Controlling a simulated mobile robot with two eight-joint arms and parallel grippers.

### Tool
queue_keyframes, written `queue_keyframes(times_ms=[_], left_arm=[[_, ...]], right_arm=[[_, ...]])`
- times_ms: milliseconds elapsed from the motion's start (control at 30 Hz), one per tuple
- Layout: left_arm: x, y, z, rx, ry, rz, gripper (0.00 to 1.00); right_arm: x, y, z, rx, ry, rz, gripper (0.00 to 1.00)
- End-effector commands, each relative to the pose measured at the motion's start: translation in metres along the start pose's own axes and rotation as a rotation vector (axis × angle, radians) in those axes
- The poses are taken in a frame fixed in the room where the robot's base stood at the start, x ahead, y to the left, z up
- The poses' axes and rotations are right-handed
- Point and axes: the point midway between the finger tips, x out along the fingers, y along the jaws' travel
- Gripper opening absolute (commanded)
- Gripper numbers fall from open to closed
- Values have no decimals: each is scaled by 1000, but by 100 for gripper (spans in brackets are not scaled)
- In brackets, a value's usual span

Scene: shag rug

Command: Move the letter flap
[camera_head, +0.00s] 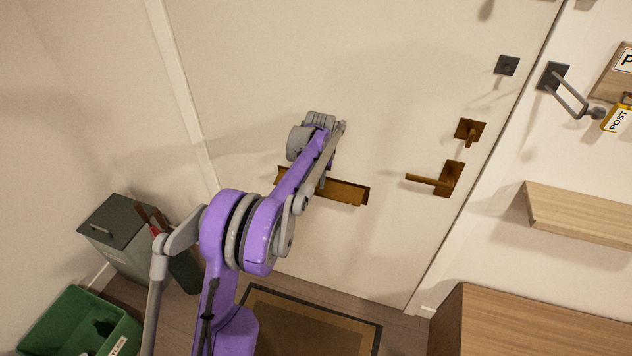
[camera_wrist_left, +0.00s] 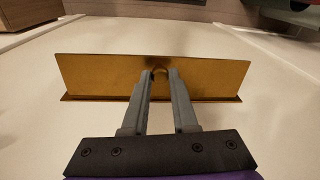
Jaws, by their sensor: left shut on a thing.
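The brass letter flap (camera_head: 346,192) is on the cream door (camera_head: 400,60), below and left of the door handle. My left arm reaches across in front of it and covers its left part. In the left wrist view the flap (camera_wrist_left: 105,75) is a wide golden plate with a small ring-like pull (camera_wrist_left: 160,70) at its middle. My left gripper (camera_wrist_left: 160,82) is shut on the flap at this pull. Its fingertips are mostly hidden by my arm in the head view. I cannot tell the flap's exact angle. My right gripper is not in view.
A brass lever handle (camera_head: 432,181) and a lock (camera_head: 469,131) are right of the flap. A wooden shelf (camera_head: 580,214) and cabinet (camera_head: 530,325) stand right. A grey bin (camera_head: 125,240) and green crate (camera_head: 75,325) are left. A doormat (camera_head: 310,322) lies below.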

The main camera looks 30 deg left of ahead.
Motion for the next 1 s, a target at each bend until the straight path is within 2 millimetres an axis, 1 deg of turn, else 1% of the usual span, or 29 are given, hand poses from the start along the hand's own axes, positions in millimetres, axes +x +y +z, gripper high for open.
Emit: queue_keyframes(times_ms=[467,500,633,667,900,1000], left_arm=[[0,0,-1,1,-14,-3,0],[0,0,-1,1,-14,-3,30],[0,0,-1,1,-14,-3,54],[0,0,-1,1,-14,-3,57],[0,0,-1,1,-13,-3,57],[-4,0,-1,1,-13,-2,57]], right_arm=[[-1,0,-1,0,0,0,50],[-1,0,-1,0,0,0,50],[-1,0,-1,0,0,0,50],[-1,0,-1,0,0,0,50],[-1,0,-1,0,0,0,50],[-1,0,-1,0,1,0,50]])
